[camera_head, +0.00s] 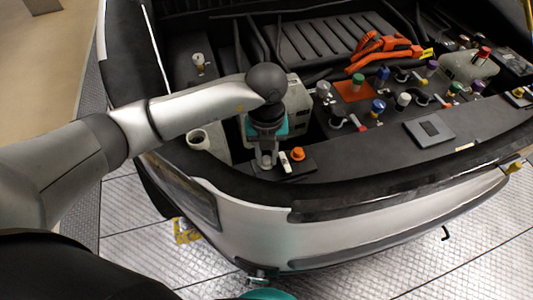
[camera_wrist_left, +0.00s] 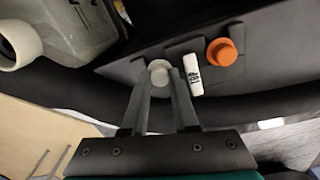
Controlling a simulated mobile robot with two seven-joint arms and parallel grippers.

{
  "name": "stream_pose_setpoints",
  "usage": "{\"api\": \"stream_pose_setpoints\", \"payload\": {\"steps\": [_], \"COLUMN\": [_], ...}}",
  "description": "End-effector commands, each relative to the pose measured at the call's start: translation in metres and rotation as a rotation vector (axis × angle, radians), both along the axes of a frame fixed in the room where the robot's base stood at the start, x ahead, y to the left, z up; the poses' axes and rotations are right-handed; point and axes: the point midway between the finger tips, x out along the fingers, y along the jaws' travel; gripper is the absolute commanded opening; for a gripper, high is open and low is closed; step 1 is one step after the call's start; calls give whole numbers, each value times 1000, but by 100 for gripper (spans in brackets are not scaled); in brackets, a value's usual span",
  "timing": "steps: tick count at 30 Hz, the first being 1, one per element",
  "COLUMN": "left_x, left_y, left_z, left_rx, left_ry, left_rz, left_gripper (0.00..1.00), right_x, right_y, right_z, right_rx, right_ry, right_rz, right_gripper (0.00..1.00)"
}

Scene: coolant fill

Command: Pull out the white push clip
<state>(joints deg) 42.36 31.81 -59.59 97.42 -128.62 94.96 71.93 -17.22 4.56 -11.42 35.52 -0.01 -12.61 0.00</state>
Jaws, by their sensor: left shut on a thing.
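An orange cap (camera_head: 297,154) stands right of the tag. A pale reservoir with an open neck (camera_head: 198,138) is left of my gripper. The bumper (camera_head: 370,215) is in front.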

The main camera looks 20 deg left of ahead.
Motion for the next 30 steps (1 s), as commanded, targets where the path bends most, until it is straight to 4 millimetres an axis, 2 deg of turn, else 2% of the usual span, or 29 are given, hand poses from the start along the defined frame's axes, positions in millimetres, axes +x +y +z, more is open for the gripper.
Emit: {"api": "stream_pose_setpoints", "payload": {"steps": [4, 5, 11, 30], "left_x": [0, 0, 0, 0], "left_y": [0, 0, 0, 0], "left_z": [0, 0, 0, 6], "left_rx": [0, 0, 0, 0], "left_ry": [-1, -1, -1, -1], "left_rz": [0, 0, 0, 0], "left_gripper": [0, 23, 1, 0], "right_x": [0, 0, 1, 1], "right_y": [0, 0, 0, 0], "right_z": [0, 0, 0, 5], "right_rx": [0, 0, 0, -1], "right_ry": [-1, -1, -1, -1], "right_rz": [0, 0, 1, 1], "right_gripper": [73, 73, 73, 73]}}
